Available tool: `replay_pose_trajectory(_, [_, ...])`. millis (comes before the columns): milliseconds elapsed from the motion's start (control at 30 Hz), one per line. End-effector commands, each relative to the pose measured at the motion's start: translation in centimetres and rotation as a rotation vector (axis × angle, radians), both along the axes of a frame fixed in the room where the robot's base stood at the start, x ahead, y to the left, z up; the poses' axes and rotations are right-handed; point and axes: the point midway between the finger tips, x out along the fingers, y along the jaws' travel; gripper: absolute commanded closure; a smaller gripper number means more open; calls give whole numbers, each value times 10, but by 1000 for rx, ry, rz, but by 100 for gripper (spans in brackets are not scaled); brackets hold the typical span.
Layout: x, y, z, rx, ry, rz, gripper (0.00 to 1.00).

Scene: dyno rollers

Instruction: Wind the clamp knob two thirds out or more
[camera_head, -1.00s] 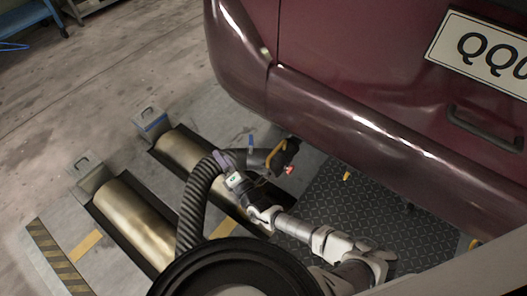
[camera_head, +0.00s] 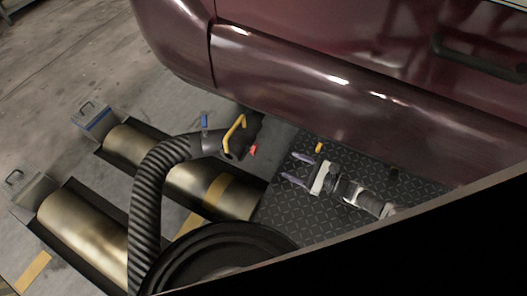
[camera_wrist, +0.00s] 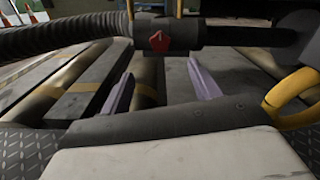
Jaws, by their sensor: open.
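The clamp knob (camera_head: 253,150) is small and red, on the end of the black hose nozzle (camera_head: 215,144) under the car's bumper. In the wrist view the red knob (camera_wrist: 160,41) faces me on the dark nozzle, above and between the fingers. My gripper (camera_head: 296,169) is open and empty over the dark tread plate, to the right of the knob and apart from it. Its two pale purple fingers also show in the wrist view (camera_wrist: 160,82), pointing toward the nozzle. Whether the knob has been turned cannot be told.
A yellow handle (camera_head: 235,133) and a blue lever (camera_head: 205,123) stick up by the nozzle. The ribbed hose (camera_head: 150,190) curves down to a black reel (camera_head: 215,262). Metal rollers (camera_head: 80,225) lie in the floor. The maroon car (camera_head: 330,80) overhangs closely; the tread plate (camera_head: 330,222) is flat.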

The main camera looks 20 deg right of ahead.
Motion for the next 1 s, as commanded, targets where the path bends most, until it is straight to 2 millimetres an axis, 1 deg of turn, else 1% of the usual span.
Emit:
replay_pose_trajectory(167, [18, 20, -1, 3, -2, 4, 37])
replay_pose_trajectory(400, [56, 56, -2, 5, -2, 2, 37])
replay_pose_trajectory(600, [81, 81, -1, 6, -1, 1, 37])
replay_pose_trajectory(800, [94, 93, 0, 4, 0, -1, 37])
replay_pose_trajectory(1000, [96, 95, 1, 4, 0, -2, 37])
